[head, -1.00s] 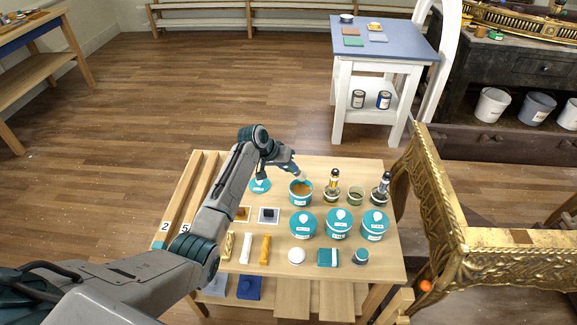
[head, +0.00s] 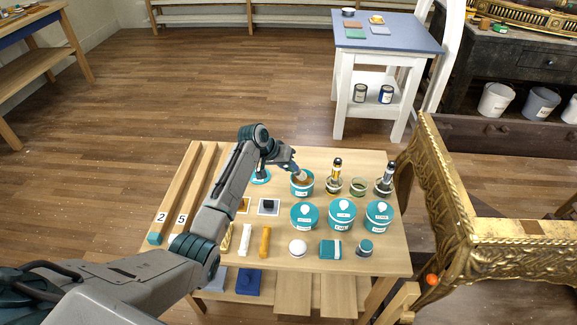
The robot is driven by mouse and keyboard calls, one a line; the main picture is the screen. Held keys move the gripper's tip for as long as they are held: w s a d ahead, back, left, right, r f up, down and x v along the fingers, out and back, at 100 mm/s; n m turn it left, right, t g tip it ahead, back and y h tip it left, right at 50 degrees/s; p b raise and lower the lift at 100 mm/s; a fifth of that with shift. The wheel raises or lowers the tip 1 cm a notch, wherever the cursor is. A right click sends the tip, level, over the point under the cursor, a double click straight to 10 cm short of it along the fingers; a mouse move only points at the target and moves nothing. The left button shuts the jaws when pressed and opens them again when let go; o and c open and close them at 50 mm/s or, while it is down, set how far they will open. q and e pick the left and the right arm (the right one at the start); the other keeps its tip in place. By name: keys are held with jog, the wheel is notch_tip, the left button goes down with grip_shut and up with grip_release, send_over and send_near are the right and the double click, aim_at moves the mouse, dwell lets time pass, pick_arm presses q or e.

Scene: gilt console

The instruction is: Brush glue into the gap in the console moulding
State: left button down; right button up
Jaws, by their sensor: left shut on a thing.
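My left gripper (head: 289,166) is shut on a small pale-tipped tool that looks like the glue brush (head: 299,175). The tool's tip reaches down into the mouth of an open teal pot (head: 302,189) with brown-amber contents. Whether the tip touches the contents is too small to tell. The gilt console (head: 440,190) stands at the right, with carved gold moulding. A brown patch (head: 533,226) in its front top edge looks like the gap. My right gripper is out of view.
The wooden worktable (head: 385,258) holds several lidded teal tubs (head: 342,218), two jars with upright brushes (head: 335,183), a green jar (head: 358,187) and wooden strips (head: 180,190) at left. An orange ball (head: 432,279) is by the console leg. The floor behind is clear.

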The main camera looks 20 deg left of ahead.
pick_arm(q)
jog(key=shift+f, duration=0.1)
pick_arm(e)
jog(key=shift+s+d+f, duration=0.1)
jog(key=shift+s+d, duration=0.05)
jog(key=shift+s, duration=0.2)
pick_arm(q)
jog(key=shift+f, duration=0.15)
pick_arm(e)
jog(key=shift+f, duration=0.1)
pick_arm(q)
jog(key=shift+f, duration=0.2)
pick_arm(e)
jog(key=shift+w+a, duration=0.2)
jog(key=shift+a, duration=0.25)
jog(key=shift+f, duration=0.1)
pick_arm(q)
jog(key=shift+f+b, duration=0.25)
jog(key=shift+b, duration=0.05)
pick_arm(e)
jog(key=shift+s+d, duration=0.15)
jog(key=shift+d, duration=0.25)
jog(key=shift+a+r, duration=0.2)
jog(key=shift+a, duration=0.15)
pick_arm(q)
jog(key=shift+f, duration=0.1)
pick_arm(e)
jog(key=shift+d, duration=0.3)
